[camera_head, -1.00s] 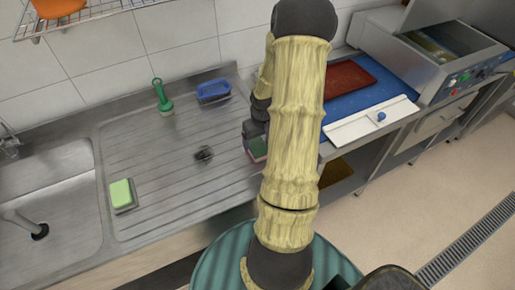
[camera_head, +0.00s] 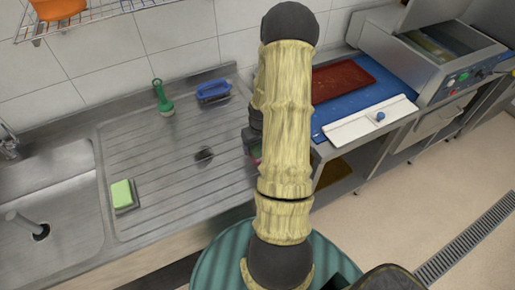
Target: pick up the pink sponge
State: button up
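A green-and-yellow sponge (camera_head: 122,194) lies at the drainboard's left edge beside the sink (camera_head: 60,215). A blue board with a red tray (camera_head: 342,79) lies right.

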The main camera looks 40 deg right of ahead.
jog(key=c, duration=0.8)
notch_tip(320, 180, up, 10)
jog(key=shift+b, duration=0.4)
jog(key=o, duration=0.3)
jog(key=shift+c, duration=0.8)
